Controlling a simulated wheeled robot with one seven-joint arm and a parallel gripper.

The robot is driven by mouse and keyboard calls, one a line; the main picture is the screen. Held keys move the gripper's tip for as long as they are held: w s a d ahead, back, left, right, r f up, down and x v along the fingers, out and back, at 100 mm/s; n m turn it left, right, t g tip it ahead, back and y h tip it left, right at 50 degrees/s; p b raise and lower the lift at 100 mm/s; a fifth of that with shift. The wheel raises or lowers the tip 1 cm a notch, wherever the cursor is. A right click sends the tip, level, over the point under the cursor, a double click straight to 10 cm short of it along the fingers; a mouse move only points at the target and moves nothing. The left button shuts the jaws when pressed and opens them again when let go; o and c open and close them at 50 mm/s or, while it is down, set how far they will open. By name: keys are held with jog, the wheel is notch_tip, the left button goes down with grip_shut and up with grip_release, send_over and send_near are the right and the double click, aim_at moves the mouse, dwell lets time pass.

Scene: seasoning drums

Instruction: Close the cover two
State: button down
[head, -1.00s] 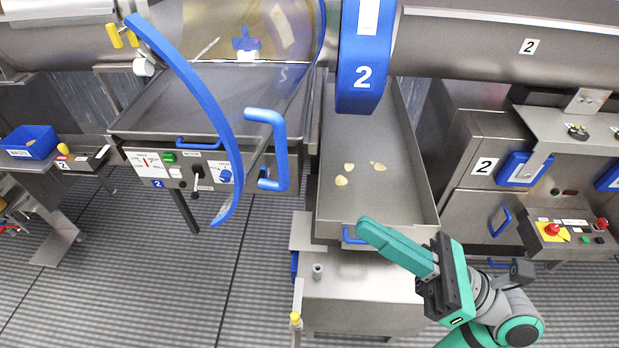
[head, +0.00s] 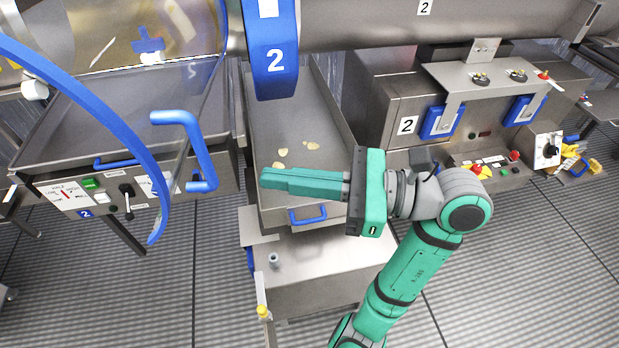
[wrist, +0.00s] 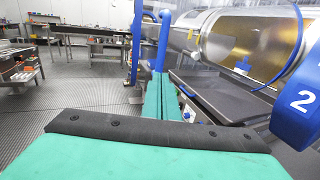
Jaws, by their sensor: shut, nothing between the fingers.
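Cover two is a see-through cover with a curved blue rim (head: 105,105) and a blue handle (head: 191,150). It stands swung open, out from the drum, at the left of the head view. In the wrist view its blue rim (wrist: 136,45) and handle (wrist: 162,40) rise nearly upright just past my fingertips. My gripper (head: 264,179) is shut and empty, fingers pointing left at the handle. In the head view the fingertips are right of the handle with a gap. In the wrist view (wrist: 160,82) the fingertips overlap the handle's lower end; I cannot tell contact.
A blue band marked 2 (head: 272,50) circles the drum. Below it a metal tray (head: 290,95) holds several pale pieces. A control panel (head: 125,190) sits below the cover. A cabinet (head: 390,105) stands right. Floor (head: 210,290) in front is free.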

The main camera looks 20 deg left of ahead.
jog(key=s+a, duration=0.1)
jog(key=a, duration=0.6)
jog(key=shift+s, duration=0.1)
